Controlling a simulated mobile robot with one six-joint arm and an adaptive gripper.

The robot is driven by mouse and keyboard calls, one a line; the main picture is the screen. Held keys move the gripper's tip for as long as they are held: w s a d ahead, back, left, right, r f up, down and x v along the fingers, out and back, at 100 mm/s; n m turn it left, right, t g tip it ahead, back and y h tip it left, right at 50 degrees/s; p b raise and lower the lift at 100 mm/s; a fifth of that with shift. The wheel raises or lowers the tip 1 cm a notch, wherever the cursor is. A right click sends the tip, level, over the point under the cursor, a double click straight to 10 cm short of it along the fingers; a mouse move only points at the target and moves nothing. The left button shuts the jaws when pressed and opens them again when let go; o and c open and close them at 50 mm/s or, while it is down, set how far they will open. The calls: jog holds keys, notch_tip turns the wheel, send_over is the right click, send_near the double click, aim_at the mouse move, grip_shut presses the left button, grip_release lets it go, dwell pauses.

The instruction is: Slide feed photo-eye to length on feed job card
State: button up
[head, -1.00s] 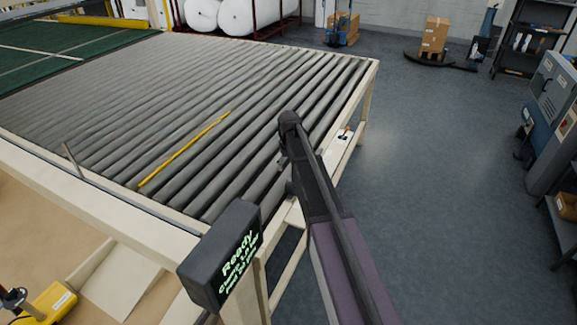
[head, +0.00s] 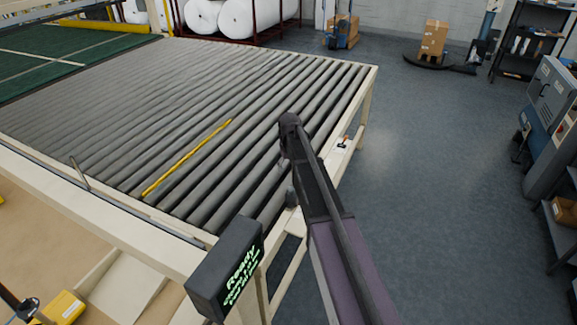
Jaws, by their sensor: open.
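I cannot pick out the feed photo-eye or the feed job card with certainty. A thin grey upright bracket (head: 80,173) stands on the near rail of the roller table. A long yellow strip (head: 187,157) lies across the rollers. A small white plate with an orange and black part (head: 344,142) sits at the table's right side. A black display (head: 225,270) at the near corner reads "Ready" in green, with smaller lines I cannot read surely. My dark arm reaches up over the table's right edge; my gripper is not clearly visible.
The roller table (head: 368,85) fills the left and middle, with a green belt (head: 40,65) beyond. A yellow box (head: 65,306) is at bottom left. A grey-blue cabinet (head: 550,110) stands right. The floor between is clear.

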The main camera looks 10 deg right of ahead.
jog(key=s+f+b, duration=0.7)
jog(key=s, duration=0.6)
jog(key=s+f+m+b, duration=0.1)
jog(key=s+f+b, duration=0.7)
jog(key=s, duration=0.4)
jog(key=shift+s+f+m, duration=0.3)
jog(key=shift+s, duration=0.05)
